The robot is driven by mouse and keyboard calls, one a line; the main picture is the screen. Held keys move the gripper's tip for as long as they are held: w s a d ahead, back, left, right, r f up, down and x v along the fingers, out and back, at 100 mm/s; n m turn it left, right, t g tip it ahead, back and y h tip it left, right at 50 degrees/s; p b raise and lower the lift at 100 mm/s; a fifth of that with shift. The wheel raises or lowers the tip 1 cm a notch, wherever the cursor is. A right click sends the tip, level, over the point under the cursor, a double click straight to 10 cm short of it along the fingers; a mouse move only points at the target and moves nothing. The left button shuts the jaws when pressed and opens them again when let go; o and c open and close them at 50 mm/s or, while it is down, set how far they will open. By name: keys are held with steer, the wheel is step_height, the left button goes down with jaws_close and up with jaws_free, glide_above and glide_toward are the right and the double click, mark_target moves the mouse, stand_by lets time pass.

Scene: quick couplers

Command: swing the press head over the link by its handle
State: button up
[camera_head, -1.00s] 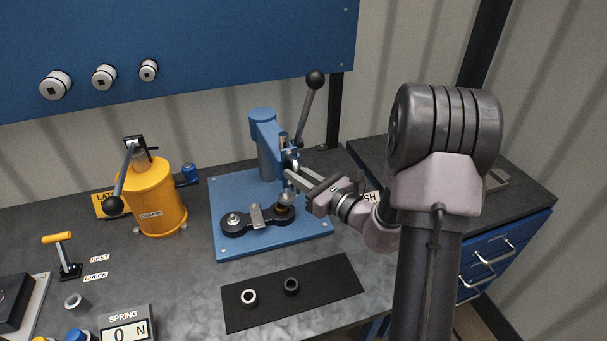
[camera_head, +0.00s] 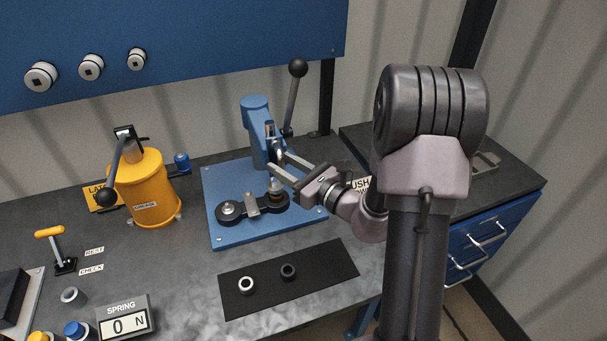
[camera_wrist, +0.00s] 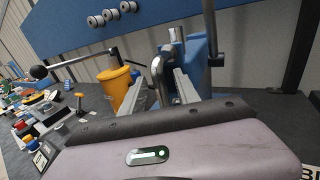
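The blue press (camera_head: 257,125) stands on a blue base plate (camera_head: 226,236) on the bench. A lever with a black ball (camera_head: 298,67) rises from its head. The dark link (camera_head: 251,206) lies on the base plate in front of the column. My gripper (camera_head: 277,163) reaches in from the right at the press head, above the right end of the link. In the wrist view its two fingers (camera_wrist: 163,90) are apart, with a chrome handle (camera_wrist: 158,72) between them. I see no clear grip on it; contact is too small to tell.
A yellow grease pot (camera_head: 148,190) with a lever stands left of the press. A black mat (camera_head: 262,300) with two small rings lies in front. A spring gauge (camera_head: 124,318) is at front left. Blue drawers (camera_head: 490,240) stand to the right.

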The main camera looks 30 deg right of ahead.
steer(key=v, duration=1.6)
steer(key=shift+s+p, duration=0.25)
steer(key=shift+p, duration=0.05)
steer(key=shift+r, duration=0.1)
steer(key=s+a+n+g+y+b, duration=0.1)
steer(key=s+a+n+g+y, duration=0.2)
steer(key=a+n+g, duration=0.55)
steer(key=s+a+n+g+y+b, duration=0.2)
steer(key=s+a+n+g, duration=0.3)
steer(key=a, duration=0.7)
steer(key=s+a+f+n+g+h+b, duration=0.1)
steer(key=s+a+n+h, duration=0.1)
steer(key=s+n+h, duration=0.6)
steer(key=w+r+n+t, duration=0.1)
steer(key=n, duration=0.1)
steer(key=w+d+r+n+t, duration=0.1)
steer(key=n, duration=0.1)
steer(key=w+d+r+n+t+h+b, duration=0.1)
steer(key=r+n, duration=0.1)
steer(key=shift+w+d, duration=0.25)
steer(key=shift+w, duration=0.05)
